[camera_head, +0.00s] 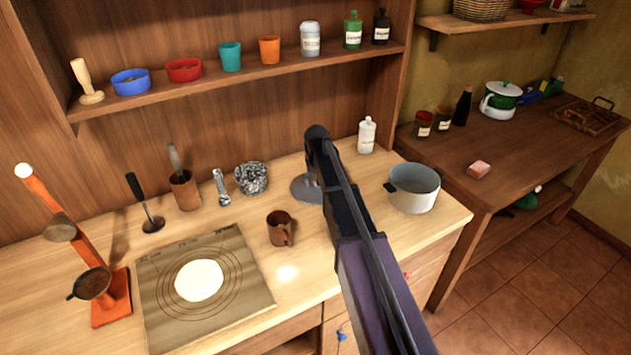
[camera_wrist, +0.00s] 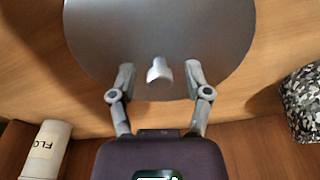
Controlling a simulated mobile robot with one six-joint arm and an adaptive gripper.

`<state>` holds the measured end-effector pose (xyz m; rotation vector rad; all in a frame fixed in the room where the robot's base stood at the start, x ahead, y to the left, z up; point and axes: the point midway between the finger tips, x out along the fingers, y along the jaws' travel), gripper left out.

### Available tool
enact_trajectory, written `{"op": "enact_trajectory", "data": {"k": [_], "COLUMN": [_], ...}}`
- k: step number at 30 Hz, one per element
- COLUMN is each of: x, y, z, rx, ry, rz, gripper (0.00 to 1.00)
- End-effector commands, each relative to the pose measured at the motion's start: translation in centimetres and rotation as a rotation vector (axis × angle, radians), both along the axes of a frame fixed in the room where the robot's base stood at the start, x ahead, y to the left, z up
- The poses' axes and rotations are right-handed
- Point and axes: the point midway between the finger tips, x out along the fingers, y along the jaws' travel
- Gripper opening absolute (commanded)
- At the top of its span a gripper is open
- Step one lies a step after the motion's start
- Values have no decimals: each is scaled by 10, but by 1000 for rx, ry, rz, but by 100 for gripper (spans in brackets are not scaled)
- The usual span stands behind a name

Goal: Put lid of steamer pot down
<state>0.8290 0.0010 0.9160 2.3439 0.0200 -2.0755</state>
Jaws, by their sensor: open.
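The steamer pot's lid is a flat grey disc (camera_head: 305,188) on the wooden counter, left of the pot and partly hidden behind my arm. In the wrist view the lid (camera_wrist: 160,25) fills the upper middle, with its pale knob facing my gripper (camera_wrist: 160,76). My gripper is open, with one finger on each side of the knob and a visible gap on both sides. In the head view my arm hides the gripper. The steamer pot (camera_head: 414,190) is light grey, uncovered and upright near the counter's right end.
A brown mug (camera_head: 280,229) stands front-left of the lid, and a speckled pot (camera_head: 251,178) stands to its left. A white bottle (camera_head: 367,135) stands behind, below the shelf (camera_head: 240,83). A board (camera_head: 250,283) lies at left. Some bare counter surrounds the lid.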

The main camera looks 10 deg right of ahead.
Motion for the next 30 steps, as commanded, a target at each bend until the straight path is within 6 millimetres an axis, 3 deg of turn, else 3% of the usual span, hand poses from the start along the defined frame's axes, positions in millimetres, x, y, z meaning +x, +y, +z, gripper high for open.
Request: {"op": "enact_trajectory", "data": {"k": [11,30], "x": [-1,-7], "y": [0,0], "z": [10,60], "rx": [0,0], "ry": [0,0], "rz": [0,1], "gripper": [63,63]}}
